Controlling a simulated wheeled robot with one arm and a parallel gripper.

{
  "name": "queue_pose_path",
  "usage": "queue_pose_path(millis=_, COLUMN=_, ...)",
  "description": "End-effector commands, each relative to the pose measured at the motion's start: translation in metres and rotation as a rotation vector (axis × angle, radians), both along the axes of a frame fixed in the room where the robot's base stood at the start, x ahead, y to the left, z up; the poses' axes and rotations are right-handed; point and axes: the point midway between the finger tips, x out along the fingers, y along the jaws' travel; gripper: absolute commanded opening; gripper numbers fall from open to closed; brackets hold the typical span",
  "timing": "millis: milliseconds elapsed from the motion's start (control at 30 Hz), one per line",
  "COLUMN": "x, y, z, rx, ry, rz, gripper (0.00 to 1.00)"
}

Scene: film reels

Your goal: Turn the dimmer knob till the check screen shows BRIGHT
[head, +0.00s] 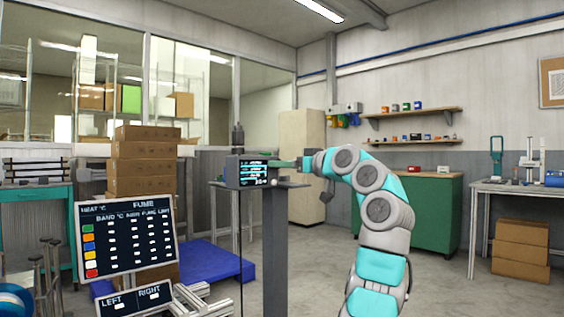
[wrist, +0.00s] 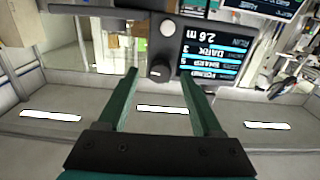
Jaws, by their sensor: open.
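The check screen (head: 252,172) is a small dark box on a grey post in the middle of the head view. In the wrist view it appears upside down (wrist: 208,55), and one row reads DARK. The dark round dimmer knob (wrist: 159,70) sits beside the display, with a pale round button above it in the picture. My gripper (wrist: 158,77) is open, its green fingers spread with the knob between their tips in the picture. I cannot tell whether they touch it. In the head view my gripper (head: 287,163) reaches the box from the right, its tips partly unclear.
A FUME board (head: 127,238) with coloured squares stands at front left. Behind are stacked cardboard boxes (head: 145,175) and a blue platform (head: 215,262). A green cabinet (head: 425,215) and a workbench (head: 512,187) stand at right. The floor between is clear.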

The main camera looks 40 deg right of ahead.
Motion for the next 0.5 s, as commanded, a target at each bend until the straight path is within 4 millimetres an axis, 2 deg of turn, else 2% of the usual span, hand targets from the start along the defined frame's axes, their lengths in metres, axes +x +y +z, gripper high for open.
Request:
queue_pose_path(millis=167, x=0.0112, y=0.0012, z=0.0005, rx=0.000, ry=0.000, rz=0.000, gripper=0.67)
queue_pose_path(millis=433, x=0.0123, y=0.0014, z=0.0006, rx=-0.001, ry=-0.002, rz=-0.001, gripper=0.67)
queue_pose_path(millis=500, x=0.0122, y=0.0013, z=0.0007, rx=-0.001, ry=-0.002, rz=-0.001, gripper=0.59)
